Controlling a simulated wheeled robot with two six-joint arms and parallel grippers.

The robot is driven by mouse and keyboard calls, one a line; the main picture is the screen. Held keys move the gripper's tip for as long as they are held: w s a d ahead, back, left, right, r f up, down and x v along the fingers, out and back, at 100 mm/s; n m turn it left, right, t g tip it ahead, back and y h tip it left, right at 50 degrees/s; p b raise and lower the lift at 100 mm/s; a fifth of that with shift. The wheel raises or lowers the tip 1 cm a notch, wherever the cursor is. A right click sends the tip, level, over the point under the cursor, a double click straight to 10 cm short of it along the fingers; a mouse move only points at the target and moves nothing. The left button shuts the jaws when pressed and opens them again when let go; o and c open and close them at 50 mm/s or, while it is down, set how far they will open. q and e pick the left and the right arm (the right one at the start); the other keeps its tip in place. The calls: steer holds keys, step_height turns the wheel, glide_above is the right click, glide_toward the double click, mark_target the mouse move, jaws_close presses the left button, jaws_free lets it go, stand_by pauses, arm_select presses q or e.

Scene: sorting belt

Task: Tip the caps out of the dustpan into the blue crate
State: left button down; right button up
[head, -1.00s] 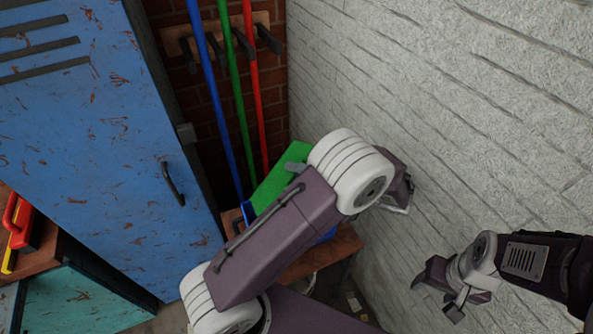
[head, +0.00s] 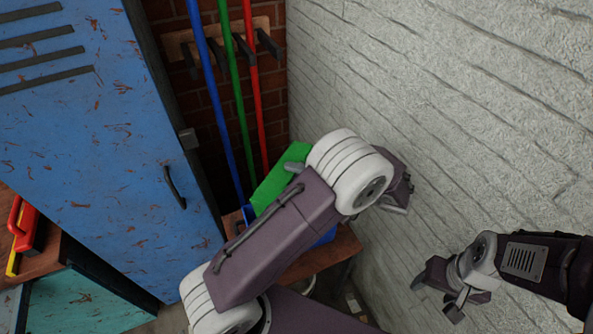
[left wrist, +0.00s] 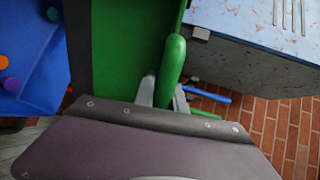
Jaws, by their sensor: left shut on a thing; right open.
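The green dustpan (head: 283,178) shows behind my left arm in the head view, over the blue crate (head: 328,237). In the left wrist view the dustpan (left wrist: 125,50) fills the middle, and my left gripper (left wrist: 164,95) is shut on its handle. The blue crate (left wrist: 38,75) is at the left there, with an orange, a purple and a green cap (left wrist: 52,14) visible in it. I cannot tell whether caps are still in the dustpan. My left arm hides much of the crate in the head view. My right gripper (head: 437,300) is open and empty at the lower right.
The crate stands on a brown wooden surface (head: 300,266). A blue locker (head: 100,150) is at the left and a pale brick wall (head: 450,110) at the right. Blue, green and red poles (head: 233,90) hang on a rack at the back.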

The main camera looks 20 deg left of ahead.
arm_select(q)
steer(key=shift+r+p, duration=0.35)
steer(key=shift+p, duration=0.35)
step_height(320, 180, down, 2)
steer(key=shift+w+f+b, duration=0.1)
steer(key=shift+f+b, duration=0.15)
steer(key=shift+b, duration=0.6)
steer(key=shift+r, duration=0.1)
